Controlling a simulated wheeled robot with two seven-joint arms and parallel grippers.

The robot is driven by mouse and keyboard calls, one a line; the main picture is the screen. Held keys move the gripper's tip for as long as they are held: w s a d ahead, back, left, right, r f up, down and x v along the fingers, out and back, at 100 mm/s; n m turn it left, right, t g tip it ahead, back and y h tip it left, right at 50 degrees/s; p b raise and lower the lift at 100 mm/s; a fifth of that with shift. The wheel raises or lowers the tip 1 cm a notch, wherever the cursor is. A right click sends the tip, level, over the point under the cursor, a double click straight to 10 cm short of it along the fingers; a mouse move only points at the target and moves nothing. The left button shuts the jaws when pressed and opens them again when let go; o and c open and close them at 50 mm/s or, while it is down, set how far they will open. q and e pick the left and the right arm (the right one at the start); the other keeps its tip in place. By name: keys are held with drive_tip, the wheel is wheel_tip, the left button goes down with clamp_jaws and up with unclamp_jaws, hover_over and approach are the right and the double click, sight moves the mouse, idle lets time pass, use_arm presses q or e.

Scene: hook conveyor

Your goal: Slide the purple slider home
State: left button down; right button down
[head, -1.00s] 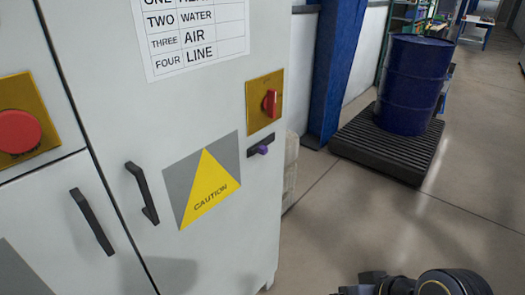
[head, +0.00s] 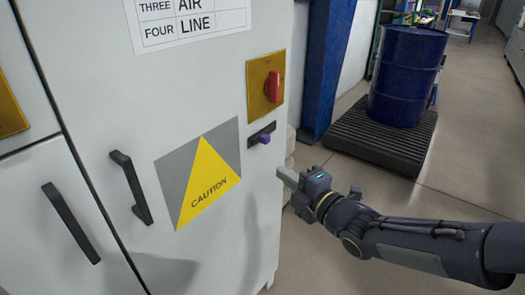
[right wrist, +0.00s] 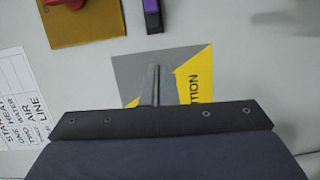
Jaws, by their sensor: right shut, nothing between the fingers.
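The purple slider (head: 264,138) is a small knob on a short, dark, slightly slanted track (head: 254,138) on the grey cabinet front. It sits around the middle of the track in the head view. In the right wrist view the purple slider (right wrist: 150,4) is at the top edge, partly cut off, with the dark track (right wrist: 153,23) below it. My right gripper (head: 286,176) is below and to the right of the slider, apart from it. Its fingers (right wrist: 157,84) are shut and empty, in front of the caution sign in the wrist view. My left gripper is out of view.
A red rotary switch (head: 272,87) on a yellow plate is just above the slider. Black door handles (head: 131,187) stick out at the left, beside the caution sign (head: 201,178). A blue drum (head: 407,75) stands on a dark pallet (head: 370,135) at the back right.

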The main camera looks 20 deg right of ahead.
sight(257, 141)
drive_tip(key=shift+w+a+r+n+y, duration=0.1)
drive_tip(key=shift+a+n+y, duration=0.2)
drive_tip(key=shift+n, duration=0.1)
drive_tip(key=p+x, duration=0.1)
drive_tip(key=x, duration=0.8)
drive_tip(key=shift+w+a+r+p, duration=0.1)
drive_tip(key=shift+w+p, duration=0.15)
drive_tip(key=shift+p, duration=0.15)
drive_tip(key=shift+w+d+p, duration=0.65)
drive_tip(key=shift+w+d, duration=0.8)
drive_tip(key=shift+d, duration=0.05)
